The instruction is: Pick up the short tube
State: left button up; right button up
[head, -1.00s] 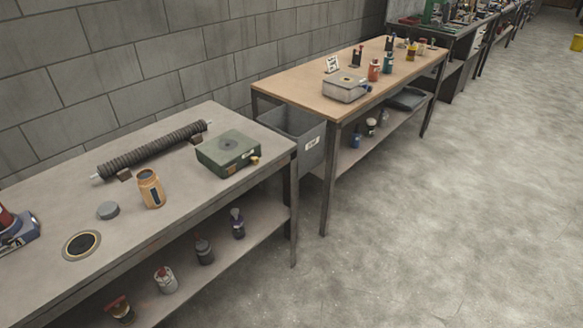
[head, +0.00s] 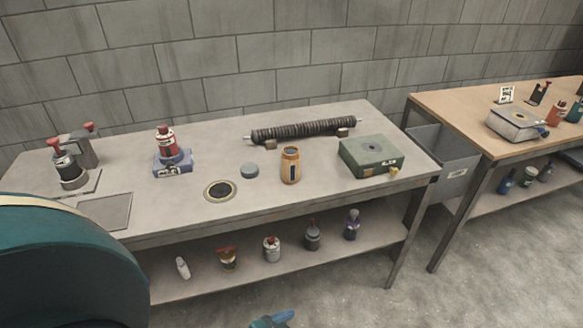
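A short, upright tan-orange cylinder (head: 291,168) with an open dark top and a dark label stands near the front middle of the grey bench; it is the only short tube shape I see. A long black ribbed tube (head: 303,130) lies behind it on two small brown supports, with thin pale rod ends sticking out. The two are apart. Neither of my grippers can be made out. A large teal rounded part of mine fills the lower left corner, and a small blue-teal piece shows at the bottom edge.
Several bottles stand on the lower shelf. A wooden-topped table (head: 450,106) is at right.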

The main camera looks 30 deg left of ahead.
aim_at(290, 158)
jog(key=i+u, duration=0.1)
jog(key=u, duration=0.3)
jog(key=i+l+u, duration=0.1)
jog(key=u, duration=0.3)
jog(key=l+u, duration=0.15)
jog(key=u, duration=0.2)
jog(key=i+l+u, duration=0.15)
jog(key=l, duration=0.15)
jog(key=i+l+u, duration=0.15)
jog(key=l, duration=0.2)
jog(key=i+l+u, duration=0.2)
jog(key=l, duration=0.15)
jog(key=i+l, duration=0.1)
jog(key=l, duration=0.55)
